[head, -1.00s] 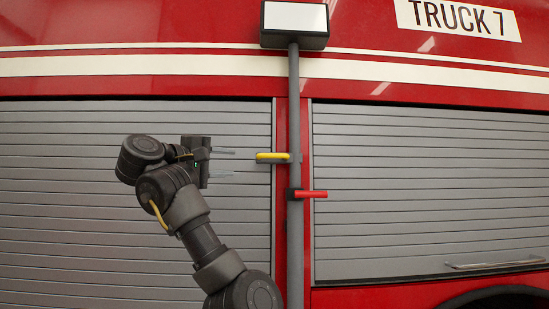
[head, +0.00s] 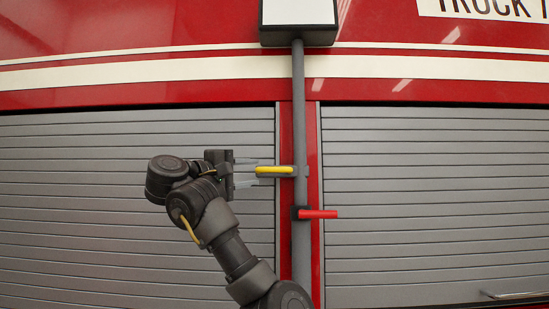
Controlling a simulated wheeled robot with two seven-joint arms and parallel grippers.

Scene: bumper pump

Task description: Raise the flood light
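The flood light (head: 298,22) is a white panel in a dark housing on top of a grey vertical pole (head: 299,110). A yellow handle (head: 274,169) sticks out to the left from the pole. A red lever (head: 320,214) sticks out to the right, lower down. My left gripper (head: 248,172) points right with its two fingers apart, one above and one below the level of the yellow handle. Its fingertips are close to the handle's left end, and I cannot tell whether they touch it. My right gripper is not in view.
The red truck body (head: 150,82) is behind the pole. Grey roller shutters stand to the left (head: 100,200) and right (head: 420,180) of it. A bar handle (head: 512,295) is at the lower right. The space right of the pole is free.

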